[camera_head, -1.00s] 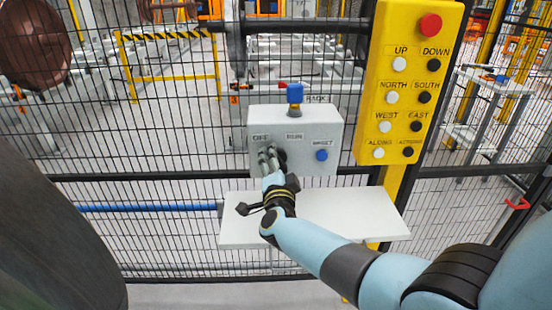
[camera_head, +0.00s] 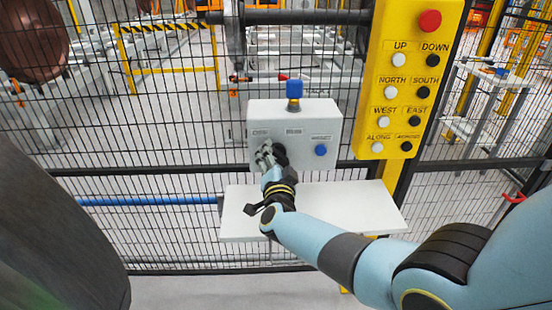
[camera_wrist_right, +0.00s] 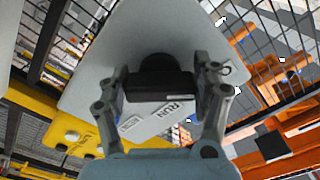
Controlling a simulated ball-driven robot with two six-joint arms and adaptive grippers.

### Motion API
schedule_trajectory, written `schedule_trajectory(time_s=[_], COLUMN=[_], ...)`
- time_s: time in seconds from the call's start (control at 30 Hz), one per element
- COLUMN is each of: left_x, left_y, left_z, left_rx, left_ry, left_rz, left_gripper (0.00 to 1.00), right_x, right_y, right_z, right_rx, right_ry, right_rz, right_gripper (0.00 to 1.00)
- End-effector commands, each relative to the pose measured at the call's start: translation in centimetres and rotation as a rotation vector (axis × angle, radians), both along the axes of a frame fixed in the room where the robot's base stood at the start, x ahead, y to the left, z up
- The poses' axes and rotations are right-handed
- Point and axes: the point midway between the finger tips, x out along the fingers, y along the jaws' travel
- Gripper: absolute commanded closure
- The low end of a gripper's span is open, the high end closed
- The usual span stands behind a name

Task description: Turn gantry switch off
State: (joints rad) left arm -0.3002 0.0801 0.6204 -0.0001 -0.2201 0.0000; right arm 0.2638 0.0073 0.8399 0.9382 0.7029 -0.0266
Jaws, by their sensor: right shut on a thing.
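The light grey gantry switch box (camera_head: 300,120) is mounted at the fence above a white shelf, with labels on its front. Its black switch knob (camera_head: 281,153) is at the lower left of the front, partly hidden by my right gripper (camera_head: 268,156). In the wrist view, the right gripper (camera_wrist_right: 160,92) has its fingers on either side of the black knob (camera_wrist_right: 160,78) and is shut on it. A label reading RUN (camera_wrist_right: 178,107) shows below the knob there. I cannot tell which setting the knob points to. My left gripper is not in view.
A blue button (camera_head: 320,150) sits right of the knob, and a blue lamp (camera_head: 294,89) tops the box. A yellow button panel (camera_head: 408,75) with a red button (camera_head: 429,21) stands to the right. The white shelf (camera_head: 340,207) lies below; mesh fence surrounds the box.

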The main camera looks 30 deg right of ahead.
Motion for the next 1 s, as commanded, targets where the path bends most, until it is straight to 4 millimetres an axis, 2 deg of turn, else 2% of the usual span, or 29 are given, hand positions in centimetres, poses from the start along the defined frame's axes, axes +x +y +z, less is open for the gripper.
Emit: schedule_trajectory(time_s=[0.03, 0.07, 0.23, 0.57, 0.67, 1.0], left_x=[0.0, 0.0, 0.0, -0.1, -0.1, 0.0], left_y=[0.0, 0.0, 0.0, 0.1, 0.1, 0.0], left_z=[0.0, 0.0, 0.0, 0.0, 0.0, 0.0], left_rx=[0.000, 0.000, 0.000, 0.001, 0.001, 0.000], left_ry=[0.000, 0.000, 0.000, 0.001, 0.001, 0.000], left_rz=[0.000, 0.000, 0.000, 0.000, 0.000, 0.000], left_gripper=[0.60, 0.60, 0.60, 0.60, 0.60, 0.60], right_x=[-0.1, -0.1, -0.1, -0.4, -1.4, -7.7], right_y=[0.1, 0.1, 0.0, 0.2, 0.9, 4.7], right_z=[-0.2, -0.2, -0.2, -0.1, -0.2, -0.2], right_rx=[-0.001, -0.001, -0.001, 0.000, 0.001, 0.003], right_ry=[0.006, 0.006, 0.004, 0.002, 0.002, 0.004], right_rz=[0.001, 0.001, 0.001, 0.001, 0.001, 0.001], right_gripper=[0.67, 0.33, 0.12, 0.12, 0.12, 0.12])
